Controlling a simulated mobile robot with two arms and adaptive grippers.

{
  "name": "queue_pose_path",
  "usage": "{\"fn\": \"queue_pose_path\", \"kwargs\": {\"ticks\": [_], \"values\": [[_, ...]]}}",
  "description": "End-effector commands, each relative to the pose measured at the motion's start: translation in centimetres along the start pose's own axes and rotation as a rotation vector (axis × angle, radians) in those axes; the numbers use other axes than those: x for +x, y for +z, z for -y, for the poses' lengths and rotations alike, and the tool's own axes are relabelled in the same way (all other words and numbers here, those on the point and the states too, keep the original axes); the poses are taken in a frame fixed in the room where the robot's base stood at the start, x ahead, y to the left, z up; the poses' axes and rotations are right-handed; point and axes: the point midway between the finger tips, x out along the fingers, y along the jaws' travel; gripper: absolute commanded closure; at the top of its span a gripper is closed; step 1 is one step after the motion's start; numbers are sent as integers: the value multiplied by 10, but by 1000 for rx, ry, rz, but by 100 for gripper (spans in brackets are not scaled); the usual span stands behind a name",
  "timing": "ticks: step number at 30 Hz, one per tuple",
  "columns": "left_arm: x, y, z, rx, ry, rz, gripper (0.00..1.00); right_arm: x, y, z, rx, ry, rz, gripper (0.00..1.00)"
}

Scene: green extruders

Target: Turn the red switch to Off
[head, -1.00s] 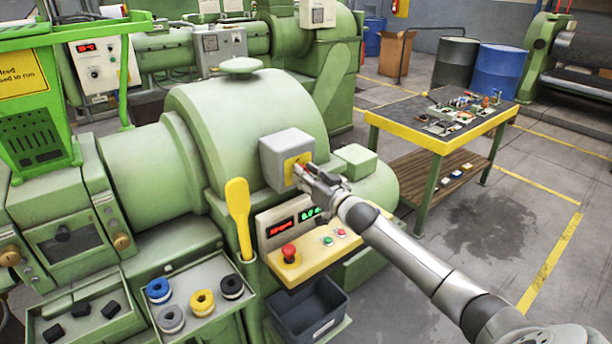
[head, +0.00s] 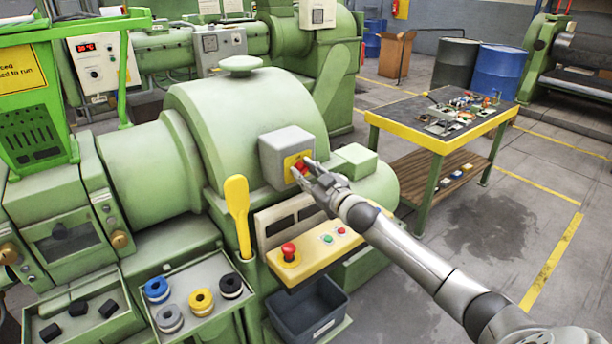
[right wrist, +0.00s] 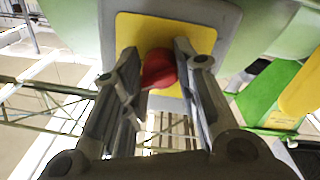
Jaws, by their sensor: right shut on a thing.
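The red switch (head: 301,168) sits on a yellow plate on the front of a grey box (head: 284,150), fixed to the green extruder. In the right wrist view the red switch knob (right wrist: 159,69) stands in front of the yellow plate (right wrist: 150,30). My right gripper (head: 308,172) is at the knob, with one finger on each side of it, shut on it. The right wrist view shows the fingers (right wrist: 156,80) around the knob. The switch's markings cannot be read. My left gripper is not in view.
Below the switch is a yellow panel (head: 322,258) with a red mushroom button (head: 288,251) and small buttons. A yellow paddle (head: 238,210) stands to the left. A dark bin (head: 308,308) sits lower down. A cluttered workbench (head: 440,147) stands to the right, with open floor nearby.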

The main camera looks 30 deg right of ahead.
Motion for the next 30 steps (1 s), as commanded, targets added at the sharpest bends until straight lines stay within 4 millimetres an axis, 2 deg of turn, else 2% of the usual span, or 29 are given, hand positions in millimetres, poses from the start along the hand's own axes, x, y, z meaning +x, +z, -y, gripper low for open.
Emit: {"fn": "queue_pose_path", "kwargs": {"ticks": [18,30], "values": [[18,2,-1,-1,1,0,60,0,2,0,-585,-6,-29,96],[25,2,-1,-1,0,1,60,0,2,0,-891,-11,-44,96]]}}
